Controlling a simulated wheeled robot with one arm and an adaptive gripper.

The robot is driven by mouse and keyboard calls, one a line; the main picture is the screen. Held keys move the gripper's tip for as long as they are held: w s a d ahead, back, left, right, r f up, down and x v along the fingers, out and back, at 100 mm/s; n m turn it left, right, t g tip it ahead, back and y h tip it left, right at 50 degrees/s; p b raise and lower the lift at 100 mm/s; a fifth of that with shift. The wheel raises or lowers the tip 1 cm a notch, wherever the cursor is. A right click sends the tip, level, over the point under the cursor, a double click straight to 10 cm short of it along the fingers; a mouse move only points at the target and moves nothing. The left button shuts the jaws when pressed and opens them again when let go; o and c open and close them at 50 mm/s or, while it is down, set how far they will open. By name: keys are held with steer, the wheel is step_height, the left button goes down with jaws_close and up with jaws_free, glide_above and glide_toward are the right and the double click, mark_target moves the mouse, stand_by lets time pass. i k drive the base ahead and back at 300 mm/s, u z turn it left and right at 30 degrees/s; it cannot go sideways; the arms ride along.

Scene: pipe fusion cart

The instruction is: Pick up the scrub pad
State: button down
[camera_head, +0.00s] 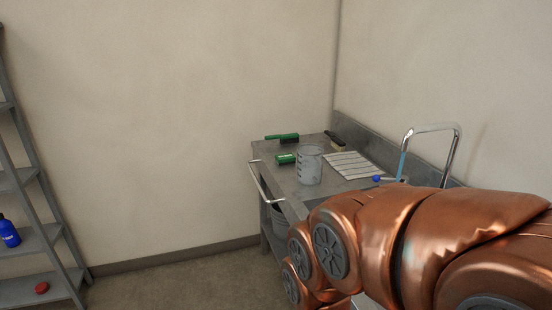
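A small green block (286,159), which may be the scrub pad, lies on the grey cart top (268,150) near its left edge. It is too small to make out its texture. It sits just left of a grey measuring cup (309,166) and apart from the green-handled brush (283,137) behind it. My copper arm fills the lower right and hides the near part of the cart. My gripper is not in view.
A striped white cloth (352,165), a dark-handled brush (335,141) and a blue-ended item (377,179) lie on the cart. A chrome handle (261,181) juts out left. A grey shelf (32,246) stands far left. Floor between is clear.

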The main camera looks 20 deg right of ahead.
mark_target(288, 159)
steer(key=u, duration=0.95)
steer(key=i, duration=2)
steer(key=z, duration=2.95)
steer(key=i, duration=1.2)
steer(key=u, duration=1.85)
